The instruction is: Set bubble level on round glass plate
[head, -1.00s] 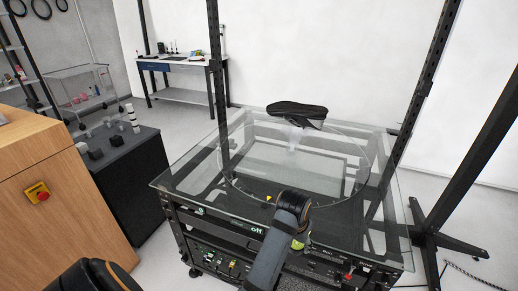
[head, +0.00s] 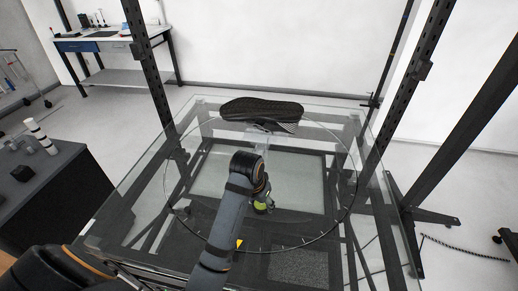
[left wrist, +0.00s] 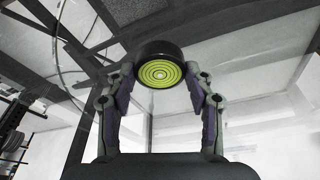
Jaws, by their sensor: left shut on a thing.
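The bubble level is a short black cylinder with a yellow-green ringed face. In the left wrist view the bubble level (left wrist: 158,48) sits between the fingertips of my left gripper (left wrist: 160,84), which is shut on it. In the head view my left gripper (head: 261,199) is over the front-middle part of the round glass plate (head: 205,215), mostly hidden behind my arm; a yellow-green spot shows there. I cannot tell whether the level touches the glass. The plate is clear, with a thin dark rim. My right gripper is not in view.
A dark shoe (head: 262,109) lies at the back edge of the plate. Upright black posts (head: 150,80) stand around the glass table (head: 125,205). A dark cabinet (head: 50,190) with small objects is at the left. The plate's right side looks clear.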

